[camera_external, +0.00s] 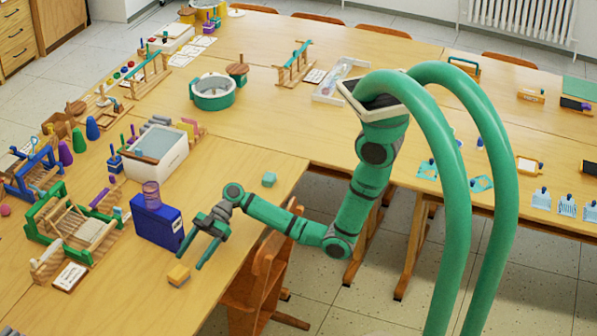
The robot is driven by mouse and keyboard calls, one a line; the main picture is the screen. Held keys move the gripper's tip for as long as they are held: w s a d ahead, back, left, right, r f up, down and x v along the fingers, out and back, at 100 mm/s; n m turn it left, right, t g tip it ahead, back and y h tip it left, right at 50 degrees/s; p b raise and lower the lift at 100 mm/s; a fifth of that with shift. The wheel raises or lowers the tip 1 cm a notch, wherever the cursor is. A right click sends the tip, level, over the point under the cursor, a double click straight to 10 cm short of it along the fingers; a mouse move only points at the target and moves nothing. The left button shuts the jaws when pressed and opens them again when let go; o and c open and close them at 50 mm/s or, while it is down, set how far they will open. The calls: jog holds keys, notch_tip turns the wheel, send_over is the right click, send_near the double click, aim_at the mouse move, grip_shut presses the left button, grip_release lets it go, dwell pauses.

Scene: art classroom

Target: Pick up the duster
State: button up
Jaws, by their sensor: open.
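A small block with a yellow top and a grey underside (179,274), which looks like the duster, lies on the wooden table near its front edge. My gripper (188,261) is open and empty. Its two green fingers are apart and point down toward the front left, just behind and slightly right of the block. I see no contact between them and the block, though the exact height of the fingertips is hard to tell.
A blue box with a purple jar (157,226) stands close left of my gripper. A green wooden loom (75,225) and a card (70,276) are further left. A wooden chair (258,275) stands at the table's right edge.

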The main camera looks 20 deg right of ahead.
aim_at(183, 267)
jog(key=x, duration=0.8)
jog(key=shift+a+r, duration=0.2)
jog(key=shift+r, duration=0.1)
jog(key=c, duration=1.1)
jog(key=shift+c, duration=0.2)
